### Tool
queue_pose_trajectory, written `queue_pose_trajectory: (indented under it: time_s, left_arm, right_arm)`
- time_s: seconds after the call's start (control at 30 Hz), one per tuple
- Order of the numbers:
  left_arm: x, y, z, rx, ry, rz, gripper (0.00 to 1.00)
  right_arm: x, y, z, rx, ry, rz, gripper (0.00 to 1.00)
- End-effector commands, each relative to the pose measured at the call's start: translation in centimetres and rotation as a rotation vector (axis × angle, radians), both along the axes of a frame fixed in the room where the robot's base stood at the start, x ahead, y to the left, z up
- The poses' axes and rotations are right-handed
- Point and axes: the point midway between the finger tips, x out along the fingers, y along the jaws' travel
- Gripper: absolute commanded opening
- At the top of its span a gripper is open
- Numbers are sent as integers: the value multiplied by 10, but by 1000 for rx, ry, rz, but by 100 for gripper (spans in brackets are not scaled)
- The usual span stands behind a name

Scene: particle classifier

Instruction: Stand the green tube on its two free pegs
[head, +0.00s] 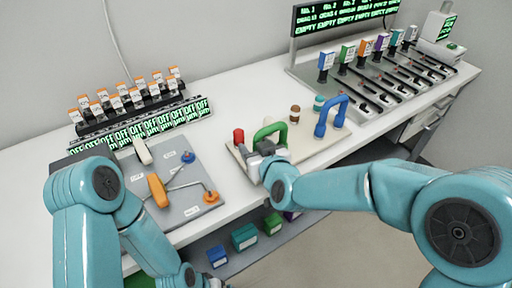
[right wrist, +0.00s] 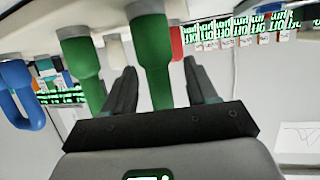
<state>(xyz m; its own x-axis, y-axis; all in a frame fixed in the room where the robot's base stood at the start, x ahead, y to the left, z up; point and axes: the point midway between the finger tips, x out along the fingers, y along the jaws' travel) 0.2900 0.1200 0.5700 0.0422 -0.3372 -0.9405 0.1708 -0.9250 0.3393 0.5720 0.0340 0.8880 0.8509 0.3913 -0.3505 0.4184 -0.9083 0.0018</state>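The green tube (head: 268,131) is an upside-down U on the beige board (head: 302,150), between a red-topped piece and the blue tube. Its foot ends are partly hidden by my right gripper (head: 264,150). In the right wrist view, which looks inverted, one green leg (right wrist: 152,62) is between the two dark fingers of my right gripper (right wrist: 162,92). Gaps show beside the leg, so the fingers look open around it. The other leg (right wrist: 82,68) is outside the fingers. I cannot tell whether the tube is seated on pegs. My left gripper is out of view.
A red-topped piece (head: 239,138), a brown-topped piece (head: 295,114), a teal-topped piece (head: 318,103) and the blue tube (head: 332,116) stand close by on the board. A grey panel with an orange handle (head: 157,190) lies left. Shelf boxes (head: 244,236) are below.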

Motion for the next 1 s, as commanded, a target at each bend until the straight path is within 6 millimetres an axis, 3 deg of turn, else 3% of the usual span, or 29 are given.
queue_pose_trajectory:
  time_s: [0.27,0.7,1.0]
  left_arm:
    - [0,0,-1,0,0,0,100]
    - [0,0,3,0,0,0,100]
    - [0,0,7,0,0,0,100]
  right_arm:
    - [-13,-6,6,0,0,0,57]
    - [-107,-49,47,2,-3,1,57]
    - [-138,-63,57,0,0,0,57]
